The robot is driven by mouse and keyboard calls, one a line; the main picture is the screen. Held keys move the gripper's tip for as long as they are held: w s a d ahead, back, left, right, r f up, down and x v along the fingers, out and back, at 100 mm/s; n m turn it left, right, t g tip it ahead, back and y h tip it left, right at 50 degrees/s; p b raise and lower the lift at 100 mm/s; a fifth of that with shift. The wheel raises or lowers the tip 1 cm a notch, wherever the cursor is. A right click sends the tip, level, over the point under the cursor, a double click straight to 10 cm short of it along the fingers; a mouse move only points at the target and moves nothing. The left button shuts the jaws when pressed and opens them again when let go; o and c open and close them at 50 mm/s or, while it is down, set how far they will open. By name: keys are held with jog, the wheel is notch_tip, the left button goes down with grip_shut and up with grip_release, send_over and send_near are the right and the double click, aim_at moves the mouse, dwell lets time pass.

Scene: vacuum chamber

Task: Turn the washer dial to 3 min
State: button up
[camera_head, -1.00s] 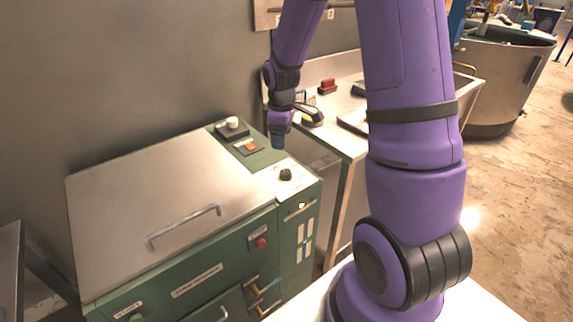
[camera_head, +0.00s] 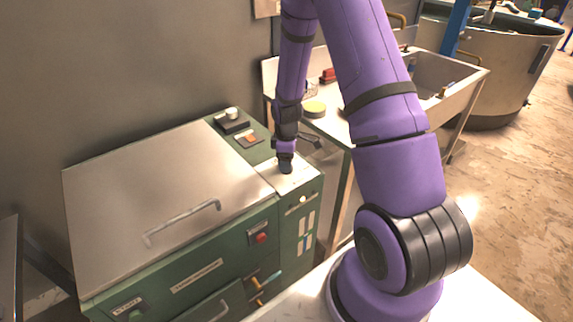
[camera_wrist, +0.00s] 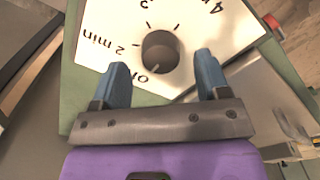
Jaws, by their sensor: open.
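The washer dial is a dark round knob (camera_wrist: 160,50) on a white plate (camera_wrist: 200,20) marked with minutes in the wrist view. The marks "2 min", part of a "3", a "4" and an "o" at the off end show around it. A pale mark on the knob's rim lies on the side near the off lettering. My gripper (camera_wrist: 164,80) is open, with its two blue fingers on either side of the knob's near edge; contact is not visible. In the head view my gripper (camera_head: 285,168) is over the white plate and hides the dial.
The green washer has a flat metal lid (camera_head: 160,185) with a bar handle left of the dial. A black switch block (camera_head: 231,121) and an orange switch (camera_head: 249,138) sit behind it. A sink bench (camera_head: 440,85) stands to the right.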

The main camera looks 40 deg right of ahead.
jog(key=shift+f, duration=1.2)
jog(key=shift+c, duration=0.3)
jog(key=c, duration=0.9)
jog(key=shift+o, duration=0.2)
